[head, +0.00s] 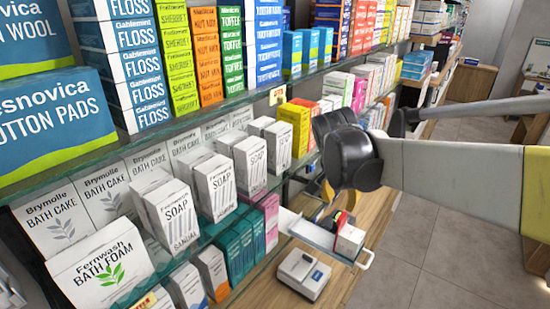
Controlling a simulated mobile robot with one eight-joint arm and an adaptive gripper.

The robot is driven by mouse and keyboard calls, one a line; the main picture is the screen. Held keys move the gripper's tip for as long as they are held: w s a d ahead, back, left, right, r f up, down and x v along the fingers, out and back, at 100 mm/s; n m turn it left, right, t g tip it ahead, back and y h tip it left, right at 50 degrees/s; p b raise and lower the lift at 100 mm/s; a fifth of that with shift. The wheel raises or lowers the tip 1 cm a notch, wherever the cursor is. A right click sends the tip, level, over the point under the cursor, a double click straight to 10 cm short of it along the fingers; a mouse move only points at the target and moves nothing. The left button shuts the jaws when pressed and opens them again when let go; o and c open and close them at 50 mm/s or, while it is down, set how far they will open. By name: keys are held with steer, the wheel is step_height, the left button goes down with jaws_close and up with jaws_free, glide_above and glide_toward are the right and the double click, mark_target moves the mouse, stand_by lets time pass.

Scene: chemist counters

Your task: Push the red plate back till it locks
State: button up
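A small patch of red (340,221), which looks like the red plate, shows low at right of centre, beside a white carton (349,241). Most of it is hidden by the carton and my gripper. Both sit on a pale tray (312,234) with a white wire bar at its right end. My gripper (327,192) hangs just above and behind the red part, with a yellow-orange finger edge showing. The dark wrist covers the fingers, so I cannot tell whether they are open or whether they touch the plate.
A white device (302,274) lies on the wooden counter in front of the tray. Glass shelves full of cartons, including soap boxes (215,188), rise close at left. Tiled floor (428,250) is clear at right.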

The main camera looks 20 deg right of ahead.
mark_target(342, 216)
steer(key=x, duration=1)
steer(key=shift+w+d+f+b, duration=0.1)
steer(key=shift+w+d+b, duration=0.15)
steer(key=shift+b, duration=0.15)
steer(key=shift+s, duration=0.1)
jaws_close()
